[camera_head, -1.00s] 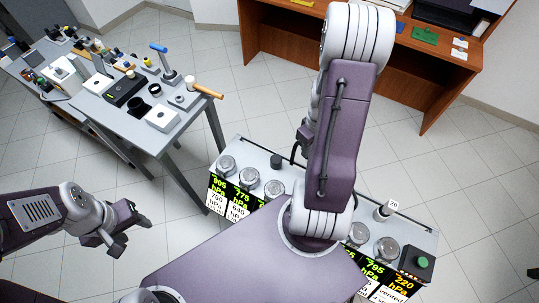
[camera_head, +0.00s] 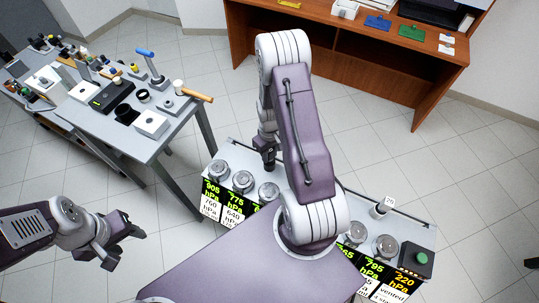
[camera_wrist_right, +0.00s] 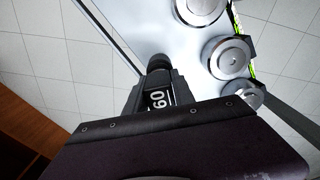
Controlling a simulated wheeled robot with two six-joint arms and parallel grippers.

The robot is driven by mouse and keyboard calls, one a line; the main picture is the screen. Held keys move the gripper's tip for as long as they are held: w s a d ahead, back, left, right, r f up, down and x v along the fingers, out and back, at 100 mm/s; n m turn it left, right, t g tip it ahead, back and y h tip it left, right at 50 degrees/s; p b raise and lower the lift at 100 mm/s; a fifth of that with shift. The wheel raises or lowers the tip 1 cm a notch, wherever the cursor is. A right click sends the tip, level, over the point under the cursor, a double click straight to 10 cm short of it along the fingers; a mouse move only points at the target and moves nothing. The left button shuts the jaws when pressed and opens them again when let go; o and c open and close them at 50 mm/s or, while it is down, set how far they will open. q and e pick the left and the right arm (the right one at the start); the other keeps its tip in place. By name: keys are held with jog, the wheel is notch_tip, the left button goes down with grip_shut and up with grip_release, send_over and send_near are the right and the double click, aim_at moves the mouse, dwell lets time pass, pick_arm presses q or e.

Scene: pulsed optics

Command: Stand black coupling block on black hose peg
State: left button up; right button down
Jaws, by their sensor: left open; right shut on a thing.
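My right gripper (camera_head: 268,156) is over the back left part of the grey gauge bench (camera_head: 326,184). In the right wrist view, its jaws (camera_wrist_right: 157,82) are shut on a dark block (camera_wrist_right: 159,98) marked "60", which I take as the black coupling block. A round black post (camera_wrist_right: 158,62) shows just past the fingertips, likely the black hose peg. The gripper covers part of it, and I cannot tell whether the block touches it. In the head view, the gripper hides this spot. My left gripper (camera_head: 122,245) is open and empty over the floor at left.
Several round silver gauges (camera_head: 243,180) line the bench front above lit pressure displays. A green-button box (camera_head: 415,257) and a tagged cylinder (camera_head: 380,210) are at its right. A grey table (camera_head: 150,150) with tools stands at left, a brown desk (camera_head: 340,50) behind.

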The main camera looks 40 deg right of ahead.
jog(key=shift+f, duration=0.25)
jog(key=c, duration=1.1)
grip_release()
jog(key=shift+f, duration=0.15)
jog(key=shift+o, duration=0.2)
